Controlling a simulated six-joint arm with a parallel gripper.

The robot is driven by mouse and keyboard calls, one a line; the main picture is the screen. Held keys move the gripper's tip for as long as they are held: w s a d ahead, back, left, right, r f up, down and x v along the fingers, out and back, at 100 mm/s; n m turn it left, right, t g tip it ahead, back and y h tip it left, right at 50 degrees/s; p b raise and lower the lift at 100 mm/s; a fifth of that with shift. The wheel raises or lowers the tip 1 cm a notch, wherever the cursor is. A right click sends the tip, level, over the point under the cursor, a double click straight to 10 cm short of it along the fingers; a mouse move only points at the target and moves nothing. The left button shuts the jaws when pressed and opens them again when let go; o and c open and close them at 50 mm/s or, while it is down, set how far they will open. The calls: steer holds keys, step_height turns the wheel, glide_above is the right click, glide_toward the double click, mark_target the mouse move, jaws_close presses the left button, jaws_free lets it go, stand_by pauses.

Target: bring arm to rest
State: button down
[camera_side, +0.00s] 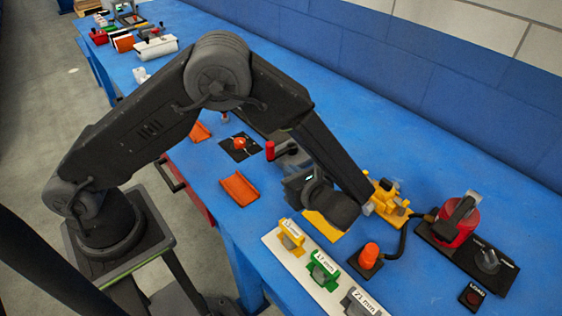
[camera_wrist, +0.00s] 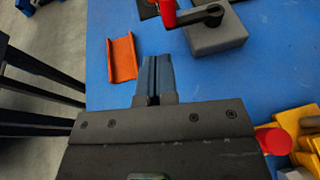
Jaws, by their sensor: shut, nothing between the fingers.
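My gripper (camera_wrist: 154,80) shows in the wrist view with its two fingers together and nothing between them. It hangs above the blue bench (camera_wrist: 120,18), over bare surface. An orange tray (camera_wrist: 123,58) lies to the left of the fingers, apart from them. In the side view my arm reaches over the bench with its wrist bent low near the bench's middle. There the fingertips are hidden behind my own wrist.
A grey block with a red-handled lever (camera_wrist: 213,36) stands ahead. Yellow fixtures (camera_side: 388,202), a white strip (camera_side: 272,240) with labelled holders, an orange button (camera_side: 370,252) and a red canister (camera_side: 458,218) stand nearby. A wall (camera_side: 430,70) runs behind the bench.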

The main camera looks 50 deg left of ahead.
steer(key=v, duration=0.4)
steer(key=s+a+r+n+t+h, duration=0.1)
steer(key=s+a+r+n+h, duration=0.4)
steer(key=s+r+n+h, duration=0.2)
steer(key=s+a+r+n+t+h, duration=0.2)
steer(key=s+a+r+n+h, duration=0.3)
steer(key=r+n, duration=0.7)
steer(key=s+h, duration=0.2)
steer(key=s, duration=0.2)
steer(key=shift+s+r+n, duration=0.2)
steer(key=shift+n, duration=0.2)
